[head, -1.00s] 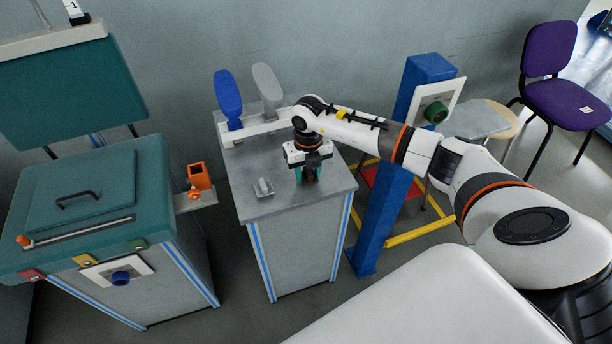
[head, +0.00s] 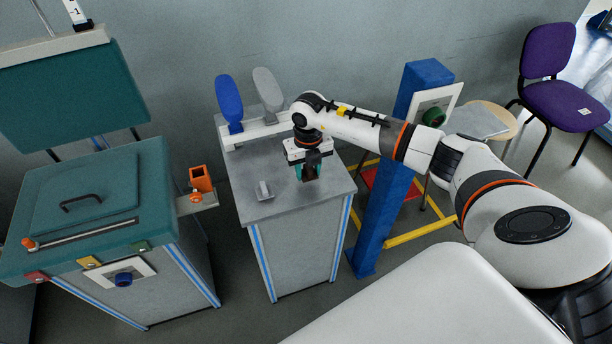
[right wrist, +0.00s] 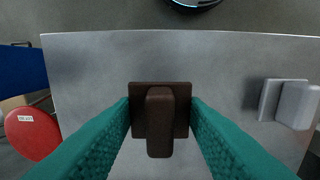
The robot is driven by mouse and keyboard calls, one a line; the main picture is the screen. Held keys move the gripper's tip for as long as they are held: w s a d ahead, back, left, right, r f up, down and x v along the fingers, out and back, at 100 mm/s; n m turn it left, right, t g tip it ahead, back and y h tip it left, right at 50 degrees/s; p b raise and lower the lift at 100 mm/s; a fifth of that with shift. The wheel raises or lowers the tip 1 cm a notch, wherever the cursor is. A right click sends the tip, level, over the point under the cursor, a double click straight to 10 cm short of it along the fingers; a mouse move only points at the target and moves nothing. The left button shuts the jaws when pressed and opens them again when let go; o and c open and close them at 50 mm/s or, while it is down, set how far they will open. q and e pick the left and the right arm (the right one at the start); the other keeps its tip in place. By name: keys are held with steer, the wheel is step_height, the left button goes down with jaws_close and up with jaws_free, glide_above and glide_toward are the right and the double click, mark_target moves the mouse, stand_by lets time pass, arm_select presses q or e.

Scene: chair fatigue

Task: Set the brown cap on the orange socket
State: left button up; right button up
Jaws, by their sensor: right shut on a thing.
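The brown cap (right wrist: 160,122) is a dark brown block with a raised middle part, held between the teal finger pads in the right wrist view. My right gripper (head: 309,171) is shut on it over the right part of the grey cabinet top; whether the cap touches the top I cannot tell. The orange socket (head: 201,178) is an open square box on a small grey shelf, left of the grey cabinet and well apart from my gripper. My left gripper is not in view.
The grey cabinet top (head: 259,207) carries a small grey bracket (head: 264,191). Blue (head: 229,98) and grey (head: 267,88) paddles stand at its back. A teal-lidded cabinet (head: 82,192) stands left, beyond a gap. A blue post (head: 383,210) rises right of the grey cabinet.

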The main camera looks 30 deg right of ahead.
steer(key=shift+r, duration=0.1)
steer(key=shift+r+p, duration=1.5)
steer(key=shift+r, duration=0.5)
